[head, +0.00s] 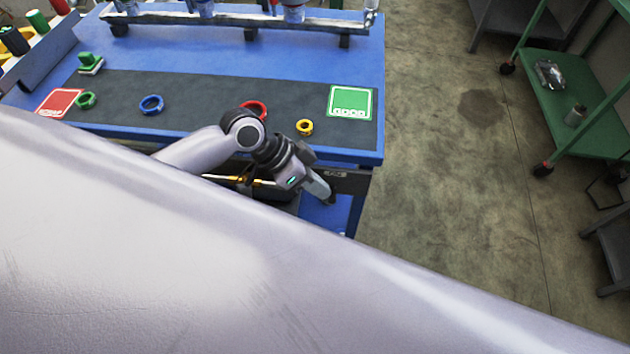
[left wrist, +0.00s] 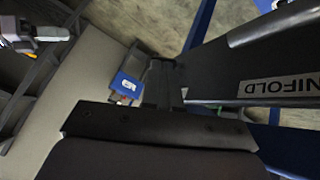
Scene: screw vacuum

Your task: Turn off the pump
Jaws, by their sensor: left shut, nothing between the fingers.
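My left gripper (head: 325,194) is shut and empty at the front edge of the blue workbench, near its right front corner. In the left wrist view its closed fingers (left wrist: 160,85) point past a dark panel with a label (left wrist: 282,87) whose visible letters read "NIFOLD". The fingers look close to this panel, but I cannot tell whether they touch it. I cannot make out the pump or its switch for certain in either view. Brass-coloured fittings (head: 250,181) show under the bench front, partly hidden by my arm. My right gripper is not in view.
The blue workbench (head: 225,55) carries a dark mat with a green ring (head: 85,100), blue ring (head: 151,105), red ring (head: 262,106) and yellow ring (head: 305,127). A green cart (head: 560,115) stands at right; floor between is clear. My large pale arm link blocks the lower picture.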

